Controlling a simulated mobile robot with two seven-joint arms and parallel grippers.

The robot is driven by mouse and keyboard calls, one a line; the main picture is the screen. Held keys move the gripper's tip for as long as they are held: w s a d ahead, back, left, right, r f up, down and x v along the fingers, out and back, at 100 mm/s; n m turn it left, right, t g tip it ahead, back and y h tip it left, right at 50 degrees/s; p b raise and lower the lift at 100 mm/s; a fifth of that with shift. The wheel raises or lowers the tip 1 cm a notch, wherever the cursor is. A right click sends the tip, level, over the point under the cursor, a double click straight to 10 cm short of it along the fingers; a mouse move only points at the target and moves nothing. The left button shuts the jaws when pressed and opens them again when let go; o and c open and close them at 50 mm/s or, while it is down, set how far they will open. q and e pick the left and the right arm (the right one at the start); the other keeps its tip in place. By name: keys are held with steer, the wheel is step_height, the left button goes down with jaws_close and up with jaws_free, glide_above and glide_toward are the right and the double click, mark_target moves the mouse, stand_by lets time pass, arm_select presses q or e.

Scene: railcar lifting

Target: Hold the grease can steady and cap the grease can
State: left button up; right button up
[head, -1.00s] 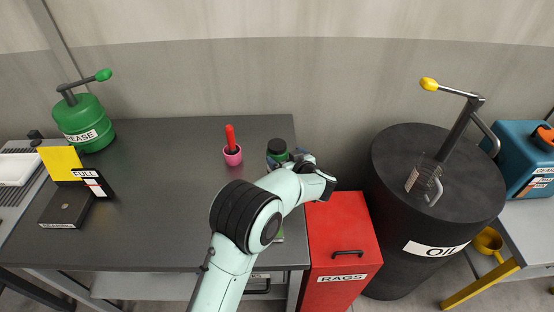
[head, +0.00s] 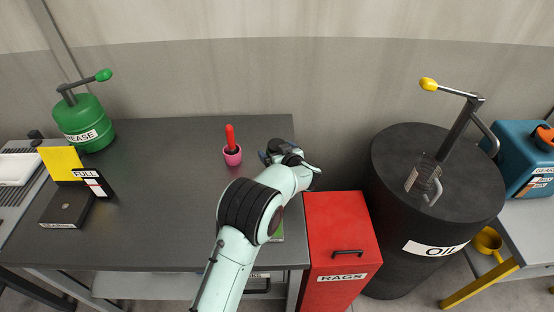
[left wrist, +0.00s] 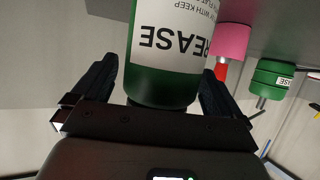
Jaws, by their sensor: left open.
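The green grease can (left wrist: 165,85) fills the middle of the left wrist view, upside down in that picture, with a white GREASE label. It stands between the two dark fingers of my left gripper (head: 277,150), which is open; I cannot tell whether either finger touches it. I cannot make out a separate cap. A small green patch (head: 279,236) shows beside my forearm near the table's front; most of it is hidden. My right gripper is not in view.
A pink cup (head: 232,156) with a red-handled tool stands just left of my gripper. A large green grease pump (head: 84,122) and a black stand (head: 69,207) are at the table's left. A red RAGS bin (head: 340,240) and black OIL drum (head: 437,190) stand right. The table's middle is clear.

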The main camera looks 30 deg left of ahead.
arm_select(q)
steer(key=c, duration=1.4)
step_height(320, 180, up, 20)
steer(key=p, duration=0.3)
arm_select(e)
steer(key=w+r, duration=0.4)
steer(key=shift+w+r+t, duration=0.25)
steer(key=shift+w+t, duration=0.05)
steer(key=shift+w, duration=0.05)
